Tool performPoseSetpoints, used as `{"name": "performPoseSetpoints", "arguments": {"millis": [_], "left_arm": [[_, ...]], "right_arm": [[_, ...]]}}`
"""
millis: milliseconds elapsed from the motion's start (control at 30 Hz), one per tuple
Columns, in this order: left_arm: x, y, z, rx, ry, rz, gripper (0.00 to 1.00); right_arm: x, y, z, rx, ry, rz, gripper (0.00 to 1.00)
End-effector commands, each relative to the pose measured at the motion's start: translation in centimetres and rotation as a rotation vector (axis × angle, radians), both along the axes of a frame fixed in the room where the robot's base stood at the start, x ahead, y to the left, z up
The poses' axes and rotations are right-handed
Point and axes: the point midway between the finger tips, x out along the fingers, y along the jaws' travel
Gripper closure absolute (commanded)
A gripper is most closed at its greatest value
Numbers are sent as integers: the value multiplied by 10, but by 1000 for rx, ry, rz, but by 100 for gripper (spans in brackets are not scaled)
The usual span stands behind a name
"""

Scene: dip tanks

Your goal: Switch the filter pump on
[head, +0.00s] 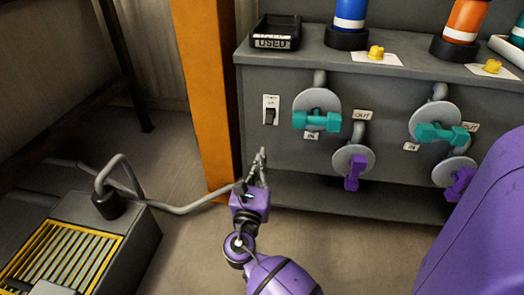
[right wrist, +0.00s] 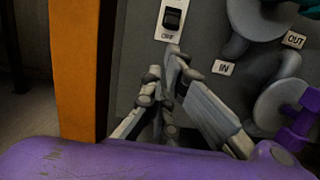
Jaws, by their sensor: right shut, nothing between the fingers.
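A white switch plate with a dark rocker switch (head: 270,110) is on the front of the grey cabinet, left of the valves. My right gripper (head: 262,158) is shut and empty, pointing up just below the switch. In the right wrist view its fingertips (right wrist: 172,62) are together below the plate's lower edge; whether they touch the panel I cannot tell. My left gripper is not in view.
An orange post (head: 208,95) stands close left of the switch. Right of it are teal valve handles (head: 317,121) and purple ones (head: 354,170) on grey pipes. A black "USED" bin (head: 275,32) sits above. A grey box with a yellow grating (head: 60,258) is at lower left.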

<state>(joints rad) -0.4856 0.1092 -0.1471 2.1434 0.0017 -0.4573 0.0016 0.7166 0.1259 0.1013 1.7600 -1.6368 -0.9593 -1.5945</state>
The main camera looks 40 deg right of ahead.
Motion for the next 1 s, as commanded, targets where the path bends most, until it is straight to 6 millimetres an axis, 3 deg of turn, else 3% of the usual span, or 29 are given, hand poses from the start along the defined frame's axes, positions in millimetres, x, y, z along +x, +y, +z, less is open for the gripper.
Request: {"name": "performPoseSetpoints", "arguments": {"millis": [500, 1000], "left_arm": [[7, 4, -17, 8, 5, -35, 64], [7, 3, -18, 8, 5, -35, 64]], "right_arm": [[53, -62, 11, -1, -1, 0, 100], [58, -68, 14, 1, 0, 0, 100]]}}
